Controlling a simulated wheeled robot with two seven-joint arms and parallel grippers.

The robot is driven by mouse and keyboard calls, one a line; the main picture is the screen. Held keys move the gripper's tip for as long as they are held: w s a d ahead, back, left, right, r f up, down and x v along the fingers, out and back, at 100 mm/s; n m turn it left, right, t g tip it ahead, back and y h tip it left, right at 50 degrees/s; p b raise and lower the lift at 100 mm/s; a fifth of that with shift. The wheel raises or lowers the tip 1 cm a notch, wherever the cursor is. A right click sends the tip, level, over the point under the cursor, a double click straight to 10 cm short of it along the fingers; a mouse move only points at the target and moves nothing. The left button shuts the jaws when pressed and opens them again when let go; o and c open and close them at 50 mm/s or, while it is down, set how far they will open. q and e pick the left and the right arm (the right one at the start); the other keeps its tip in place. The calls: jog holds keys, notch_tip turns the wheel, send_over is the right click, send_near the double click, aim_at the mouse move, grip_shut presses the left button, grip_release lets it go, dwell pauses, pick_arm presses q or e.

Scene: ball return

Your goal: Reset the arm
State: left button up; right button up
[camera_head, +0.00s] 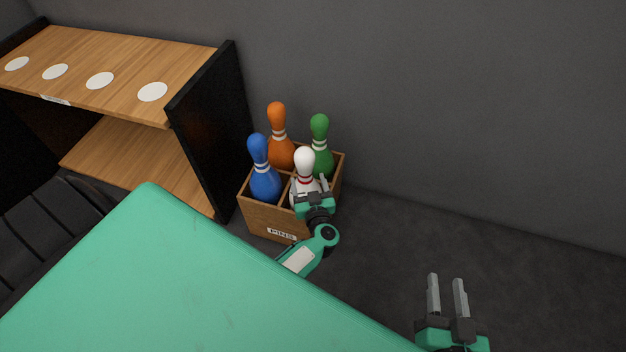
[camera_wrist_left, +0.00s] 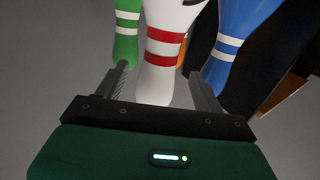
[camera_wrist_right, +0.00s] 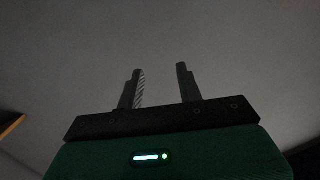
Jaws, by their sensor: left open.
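My left gripper (camera_head: 312,187) is at the wooden pin box, right by the white pin (camera_head: 304,161) with red bands. In the left wrist view the white pin (camera_wrist_left: 163,60) shows between the two spread fingers of my left gripper (camera_wrist_left: 158,72); I cannot tell whether they touch it. My right gripper (camera_head: 446,278) is out over the dark floor at the lower right, with its fingers apart and nothing between them. The right wrist view also shows this gripper (camera_wrist_right: 160,70) empty.
The box labelled PINS (camera_head: 262,219) also holds blue (camera_head: 263,172), orange (camera_head: 279,140) and green (camera_head: 320,145) pins. A wooden shelf (camera_head: 122,68) with several white spots stands to its left. A grey wall (camera_head: 450,100) is behind. Floor right of the box is clear.

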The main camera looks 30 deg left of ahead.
pick_arm(q)
jog(key=p+v, duration=0.1)
jog(key=v, duration=0.5)
pick_arm(e)
jog(key=shift+s+d+f+g+h, duration=0.1)
jog(key=shift+s+f+g, duration=0.2)
jog(key=shift+f+g, duration=0.25)
jog(key=shift+s+a+f+g+h, duration=0.1)
jog(key=shift+s+f+g, duration=0.25)
jog(key=shift+f+g, duration=0.15)
jog(key=shift+s+d+f+g+h, duration=0.1)
jog(key=shift+s+f+g, duration=0.2)
jog(key=shift+f+g, duration=0.25)
pick_arm(q)
jog(key=shift+s+d+r, duration=0.15)
jog(key=shift+d, duration=0.05)
pick_arm(e)
jog(key=shift+f, duration=0.1)
